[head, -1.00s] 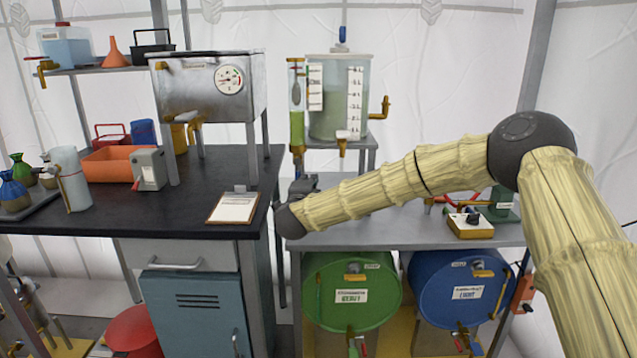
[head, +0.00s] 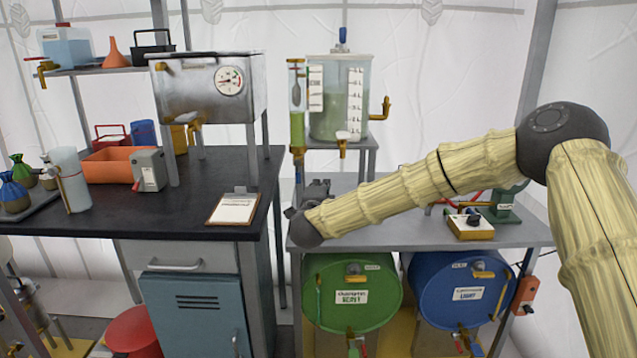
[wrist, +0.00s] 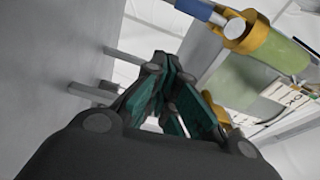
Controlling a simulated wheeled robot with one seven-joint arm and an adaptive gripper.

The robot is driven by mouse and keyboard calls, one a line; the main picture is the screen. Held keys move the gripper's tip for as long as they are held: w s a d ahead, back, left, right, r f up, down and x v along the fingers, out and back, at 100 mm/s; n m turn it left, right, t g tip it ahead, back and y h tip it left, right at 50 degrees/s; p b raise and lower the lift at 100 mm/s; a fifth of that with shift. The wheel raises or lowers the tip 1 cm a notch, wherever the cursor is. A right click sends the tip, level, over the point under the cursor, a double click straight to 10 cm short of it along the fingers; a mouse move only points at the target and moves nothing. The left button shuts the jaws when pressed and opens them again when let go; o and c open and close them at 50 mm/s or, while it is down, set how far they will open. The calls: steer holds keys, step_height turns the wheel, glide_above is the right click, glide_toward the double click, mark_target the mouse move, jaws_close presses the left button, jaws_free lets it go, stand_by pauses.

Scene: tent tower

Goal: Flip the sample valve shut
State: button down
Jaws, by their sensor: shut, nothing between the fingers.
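A narrow sight tube (head: 297,128) with green liquid stands beside the clear tank (head: 324,120) in the head view. A brass valve body (head: 298,152) sits at its foot, with a small blue part (head: 298,172) below. In the wrist view the brass valve body (wrist: 248,38) and a blue lever (wrist: 195,10) show at the upper right, by the green tube. I cannot tell for sure that this is the sample valve. Another brass tap (head: 342,146) is on the tank's front. My gripper (wrist: 158,65) is shut and empty, apart from the brass valve; it also shows below the tank in the head view (head: 318,186).
A dark-topped bench (head: 120,215) with a clipboard (head: 233,209) and a metal box with a gauge (head: 208,87) stands left. Green (head: 352,320) and blue drums (head: 460,318) lie under the grey table (head: 400,238). A yellow-based device (head: 470,228) stands right on it.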

steer(key=s, duration=0.6)
steer(key=shift+s+a, duration=0.2)
steer(key=shift+a, duration=0.1)
